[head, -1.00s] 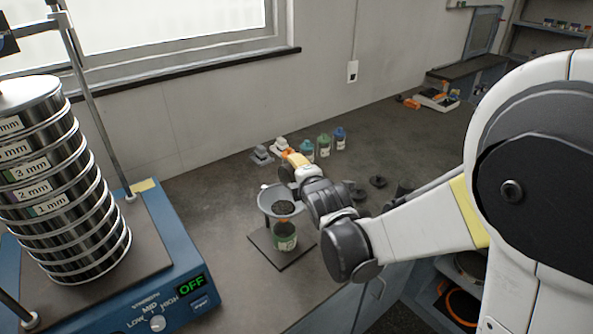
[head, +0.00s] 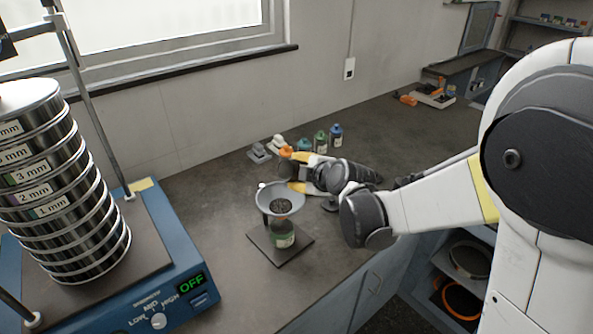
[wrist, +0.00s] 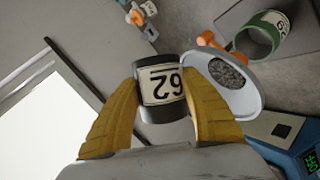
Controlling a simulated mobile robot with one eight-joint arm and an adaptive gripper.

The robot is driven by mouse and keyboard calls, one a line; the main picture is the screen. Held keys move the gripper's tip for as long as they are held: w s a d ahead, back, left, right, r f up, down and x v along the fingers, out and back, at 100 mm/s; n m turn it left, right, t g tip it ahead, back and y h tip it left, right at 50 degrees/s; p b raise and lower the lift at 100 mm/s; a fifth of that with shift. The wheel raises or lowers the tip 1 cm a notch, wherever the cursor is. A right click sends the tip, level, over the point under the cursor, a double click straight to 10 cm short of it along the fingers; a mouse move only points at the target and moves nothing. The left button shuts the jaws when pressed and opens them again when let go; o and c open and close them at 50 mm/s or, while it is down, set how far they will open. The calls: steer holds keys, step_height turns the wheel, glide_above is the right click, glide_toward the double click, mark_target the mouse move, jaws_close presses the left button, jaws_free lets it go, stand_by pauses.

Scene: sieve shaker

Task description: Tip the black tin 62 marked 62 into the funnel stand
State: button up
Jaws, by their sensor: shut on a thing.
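My gripper (wrist: 165,108) is shut on the black tin (wrist: 160,112), its yellow fingers on either side. The tin's white label reads 62, upside down in the wrist view; its inside does not show. In the head view my gripper (head: 297,172) is just behind and right of the funnel, and the tin is hard to make out. The funnel stand has a grey funnel (head: 264,197) holding dark grey grains (head: 281,206) and a black base plate (head: 261,239). In the wrist view the funnel (wrist: 246,98) is right of the tin.
A blue sieve shaker (head: 178,290) with a tall sieve stack (head: 60,200) stands left, its display reading OFF. Behind my gripper are a blue bottle (head: 336,134), a green bottle (head: 321,141) and a grey-white item (head: 259,153). The bench right of the bottles is mostly clear.

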steer(key=shift+w+d+f+m+g+y, duration=0.1)
steer(key=shift+d+f+m+g+y, duration=0.1)
steer(key=shift+m+g+y, duration=0.45)
steer(key=shift+a+m+y, duration=0.2)
steer(key=shift+m+y, duration=0.05)
steer(key=shift+m, duration=0.1)
steer(key=shift+a+f+m+g+y+b, duration=0.1)
steer(key=shift+f+m+g+y+b, duration=0.15)
steer(key=shift+m+g+y+b, duration=0.5)
steer(key=shift+s+m+y, duration=0.2)
steer(key=shift+m+y, duration=0.25)
steer(key=shift+s+a+r, duration=0.1)
steer(key=shift+a+r, duration=0.05)
steer(key=shift+a, duration=0.05)
steer(key=shift+s+a+m+g+y+b, duration=0.2)
steer(key=shift+m+g+y+b, duration=0.1)
steer(key=shift+m+y+b, duration=0.6)
steer(key=shift+a+m+b, duration=0.15)
steer(key=shift+m+b, duration=0.15)
steer(key=shift+s+a+r+y, duration=0.1)
steer(key=shift+r+y, duration=0.05)
steer(key=shift+y, duration=0.15)
